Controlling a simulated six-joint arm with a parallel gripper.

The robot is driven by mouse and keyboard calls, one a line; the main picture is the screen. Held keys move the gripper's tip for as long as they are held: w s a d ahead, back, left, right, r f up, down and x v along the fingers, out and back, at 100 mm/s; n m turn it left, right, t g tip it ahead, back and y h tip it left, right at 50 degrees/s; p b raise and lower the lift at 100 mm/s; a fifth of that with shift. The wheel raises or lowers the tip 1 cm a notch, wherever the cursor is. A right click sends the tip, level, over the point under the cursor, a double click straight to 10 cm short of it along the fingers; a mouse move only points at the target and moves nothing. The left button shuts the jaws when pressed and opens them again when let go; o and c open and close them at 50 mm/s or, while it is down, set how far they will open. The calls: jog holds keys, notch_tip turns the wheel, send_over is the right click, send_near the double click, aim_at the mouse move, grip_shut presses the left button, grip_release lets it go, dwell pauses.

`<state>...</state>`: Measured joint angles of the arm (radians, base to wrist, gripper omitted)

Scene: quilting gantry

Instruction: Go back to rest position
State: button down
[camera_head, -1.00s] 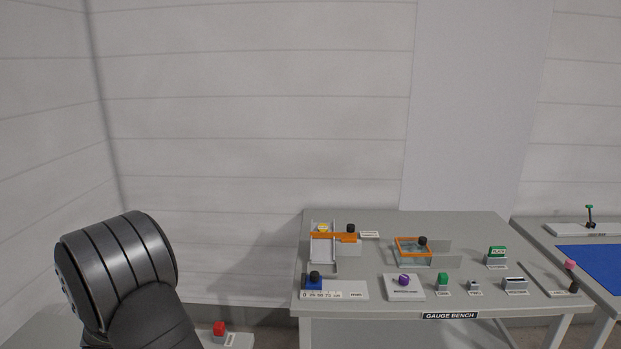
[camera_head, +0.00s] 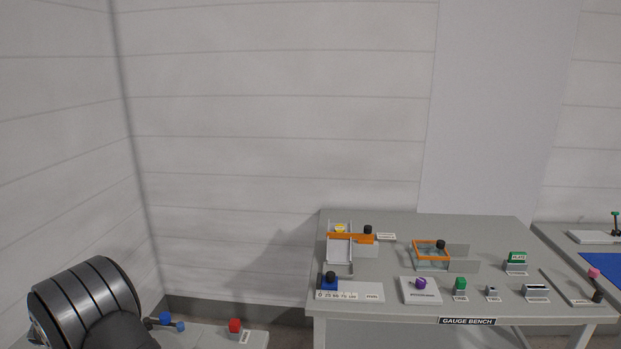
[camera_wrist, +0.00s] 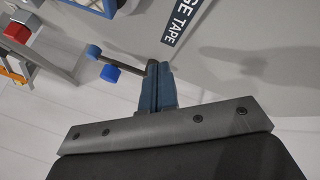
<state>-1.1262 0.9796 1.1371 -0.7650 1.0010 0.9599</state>
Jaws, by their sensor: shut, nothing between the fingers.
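My gripper (camera_wrist: 158,82) shows in the wrist view with its two blue-grey fingers shut together and nothing between them. It is over a grey surface with a dark label (camera_wrist: 181,28) reading "GE TAPE" in part. A dark bar with blue ends (camera_wrist: 104,62) lies just left of the fingertips in that view; I cannot tell the gap between them. In the head view my arm fills the lower left corner and my gripper is hidden or out of frame.
The gauge bench (camera_head: 345,299) stands at centre right with several fixtures and knobs on it. A low grey surface (camera_head: 205,335) at lower left holds a red block (camera_head: 235,325) and a blue-ended bar (camera_head: 165,319). Another table with a blue mat (camera_head: 606,267) is at far right.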

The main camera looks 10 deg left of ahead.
jog(key=v, duration=0.7)
jog(key=shift+s+a, duration=0.15)
jog(key=shift+s, duration=0.05)
jog(key=c, duration=2.2)
grip_release()
jog(key=shift+r, duration=0.1)
